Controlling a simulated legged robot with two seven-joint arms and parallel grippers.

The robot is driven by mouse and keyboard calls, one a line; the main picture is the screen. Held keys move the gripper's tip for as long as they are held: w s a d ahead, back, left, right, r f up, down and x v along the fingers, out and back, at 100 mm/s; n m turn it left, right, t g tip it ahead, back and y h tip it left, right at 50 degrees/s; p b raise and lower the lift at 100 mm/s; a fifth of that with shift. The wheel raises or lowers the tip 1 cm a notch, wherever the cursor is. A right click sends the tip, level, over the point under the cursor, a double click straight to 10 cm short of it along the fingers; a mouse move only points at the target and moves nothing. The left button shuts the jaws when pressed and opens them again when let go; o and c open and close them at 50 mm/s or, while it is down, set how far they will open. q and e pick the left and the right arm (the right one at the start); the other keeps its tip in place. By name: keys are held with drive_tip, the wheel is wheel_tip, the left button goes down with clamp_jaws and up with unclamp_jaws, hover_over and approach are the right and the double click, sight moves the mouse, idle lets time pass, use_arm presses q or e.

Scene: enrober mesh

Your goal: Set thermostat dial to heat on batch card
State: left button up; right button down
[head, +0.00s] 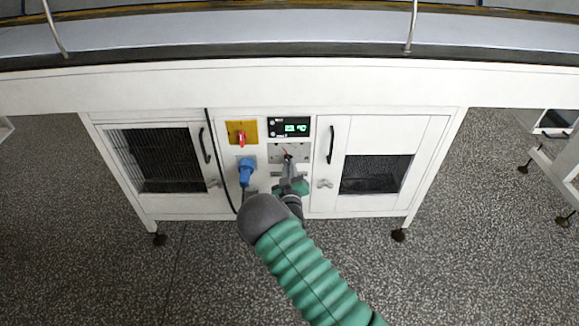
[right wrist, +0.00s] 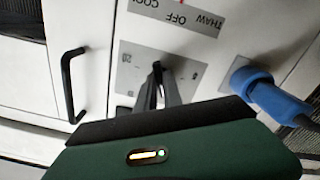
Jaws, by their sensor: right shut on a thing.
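The thermostat dial (head: 286,153) sits on a grey plate (head: 274,154) in the middle of the white cabinet front, under a lit temperature display (head: 289,127). My right gripper (head: 289,161) reaches it from below and is shut on the dial. In the right wrist view the closed fingertips (right wrist: 158,75) meet the dial on the scale plate (right wrist: 132,72). The fingers hide most of the dial, so its pointer setting cannot be read. A label strip (right wrist: 178,19) with THAW, OFF and COOL lies near the plate. I cannot make out a batch card. My left gripper is not in view.
A red switch on a yellow plate (head: 242,132) and a blue plug (head: 246,171) with a cable are left of the dial. Cabinet doors with black handles (head: 331,145) flank the panel. A conveyor runs above, and the speckled floor in front is clear.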

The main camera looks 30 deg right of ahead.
drive_tip(key=shift+f, duration=0.15)
idle(0.3)
drive_tip(key=c, duration=1.5)
unclamp_jaws()
drive_tip(key=p+v, duration=0.5)
drive_tip(key=v, duration=1.2)
drive_tip(key=shift+w+d, duration=0.1)
